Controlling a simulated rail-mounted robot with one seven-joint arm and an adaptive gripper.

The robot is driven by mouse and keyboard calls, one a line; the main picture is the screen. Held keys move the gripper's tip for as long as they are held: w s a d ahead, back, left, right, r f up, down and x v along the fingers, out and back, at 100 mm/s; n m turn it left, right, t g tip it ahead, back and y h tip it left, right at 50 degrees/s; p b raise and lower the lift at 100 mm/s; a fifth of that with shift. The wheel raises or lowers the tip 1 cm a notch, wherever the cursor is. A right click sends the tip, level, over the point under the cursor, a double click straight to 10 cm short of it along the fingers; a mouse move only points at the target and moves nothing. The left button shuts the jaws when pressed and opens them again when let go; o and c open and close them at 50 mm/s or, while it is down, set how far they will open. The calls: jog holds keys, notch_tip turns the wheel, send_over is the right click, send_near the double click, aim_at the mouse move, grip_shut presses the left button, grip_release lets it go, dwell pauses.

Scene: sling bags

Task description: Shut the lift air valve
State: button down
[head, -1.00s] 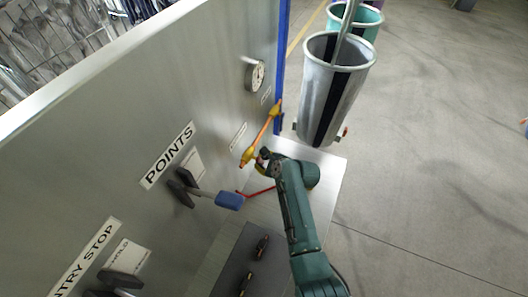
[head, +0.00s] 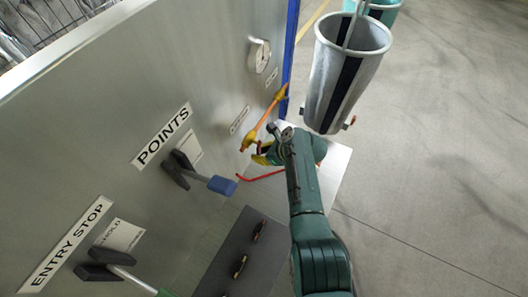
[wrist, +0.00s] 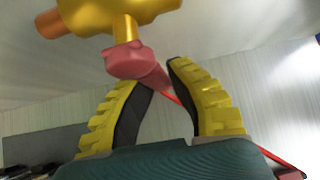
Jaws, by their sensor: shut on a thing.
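The lift air valve is a brass-yellow body (head: 247,141) on an orange and yellow pipe (head: 266,117) along the grey panel. The wrist view shows its yellow body (wrist: 118,14) at the top, with a stem leading down to a red handle (wrist: 128,61). My gripper (head: 262,149) is at the valve, just below its body. In the wrist view my gripper (wrist: 160,72) has its yellow, black-padded fingers on either side of the red handle, shut on it. The handle's far part is hidden between the fingers. Its exact angle to the pipe is hard to tell.
A blue-handled lever (head: 222,185) under the POINTS sign (head: 162,137) sticks out left of my gripper. A dial gauge (head: 259,56) is above the valve. A dark tray (head: 236,238) lies below.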

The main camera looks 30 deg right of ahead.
jog(key=shift+s+a+f, duration=0.1)
jog(key=shift+a+f, duration=0.05)
jog(key=shift+f, duration=0.05)
jog(key=c, duration=1)
grip_release()
jog(key=shift+r, duration=0.1)
jog(key=shift+o, duration=0.2)
jog(key=shift+r, duration=0.1)
jog(key=shift+s+d+r, duration=0.15)
jog(key=shift+d+r, duration=0.1)
jog(key=v, duration=1.1)
